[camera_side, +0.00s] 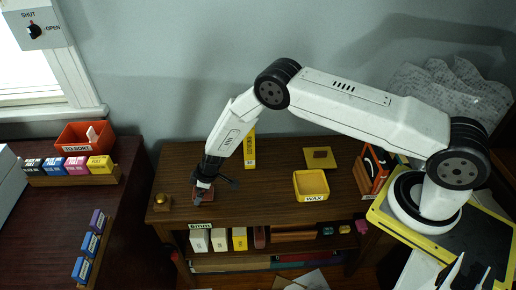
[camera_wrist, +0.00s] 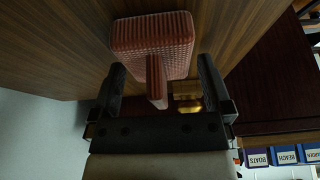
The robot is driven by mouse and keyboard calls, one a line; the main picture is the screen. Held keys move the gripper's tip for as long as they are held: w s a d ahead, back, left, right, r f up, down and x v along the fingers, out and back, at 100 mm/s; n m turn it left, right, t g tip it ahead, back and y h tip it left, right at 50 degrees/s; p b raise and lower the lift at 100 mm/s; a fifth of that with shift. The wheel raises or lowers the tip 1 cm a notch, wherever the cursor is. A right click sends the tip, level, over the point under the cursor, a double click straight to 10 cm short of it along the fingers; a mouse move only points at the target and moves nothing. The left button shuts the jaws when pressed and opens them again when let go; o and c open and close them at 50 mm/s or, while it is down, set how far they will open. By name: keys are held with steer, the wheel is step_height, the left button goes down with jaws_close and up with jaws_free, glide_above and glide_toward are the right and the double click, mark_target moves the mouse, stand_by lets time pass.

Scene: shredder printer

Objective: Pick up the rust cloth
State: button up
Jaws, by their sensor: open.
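The rust cloth (camera_wrist: 152,38) shows in the wrist view as a flat, ribbed, rust-red pad with a narrow upright ridge (camera_wrist: 156,82). It lies on the brown wooden table. My gripper (camera_wrist: 161,68) is open, with one dark finger on each side of the ridge and gaps visible on both sides. In the side view my gripper (camera_side: 204,184) points down over the rust cloth (camera_side: 204,197) near the table's front left. The gripper hides part of the cloth there.
A brass bell-like object (camera_side: 162,202) stands left of the cloth. A yellow WAX tray (camera_side: 311,185), a yellow pad (camera_side: 320,158) and an upright yellow object (camera_side: 249,150) stand to the right and behind. A shelf of coloured boxes (camera_side: 219,239) lies below the front edge.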

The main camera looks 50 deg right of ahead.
steer(key=c, duration=1.1)
steer(key=shift+r, duration=0.1)
steer(key=shift+r, duration=1.05)
steer(key=s+d+r, duration=0.3)
steer(key=s+r, duration=0.7)
steer(key=s, duration=0.3)
steer(key=shift+s+r, duration=0.25)
steer(key=shift+r, duration=0.1)
